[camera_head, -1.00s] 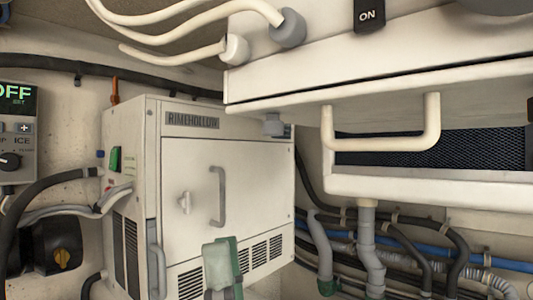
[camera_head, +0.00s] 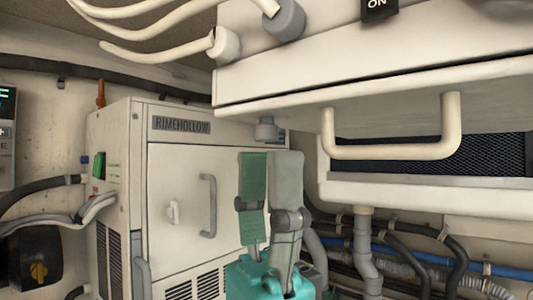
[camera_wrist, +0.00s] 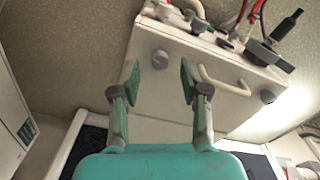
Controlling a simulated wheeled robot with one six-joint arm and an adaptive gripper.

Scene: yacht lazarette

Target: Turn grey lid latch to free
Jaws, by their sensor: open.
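A grey round knob, which looks like the lid latch (camera_head: 265,129), sits on the underside edge of the white lidded box (camera_head: 400,85) in the head view. In the wrist view the same knob (camera_wrist: 160,59) shows on the box face, left of the cream handle. My gripper (camera_head: 270,160) is upright just below the knob, fingers apart and empty. In the wrist view my gripper (camera_wrist: 159,80) has one finger on each side of the knob's line, and the knob appears a little beyond the tips. I cannot tell any marking on the knob.
A cream handle (camera_head: 450,125) hangs from the box right of the knob. A second grey knob (camera_wrist: 267,97) sits further right. The RIMEHOLLOW cabinet (camera_head: 180,190) stands behind my gripper at left. Hoses (camera_head: 400,235) run at lower right. Pale pipes (camera_head: 150,50) cross above.

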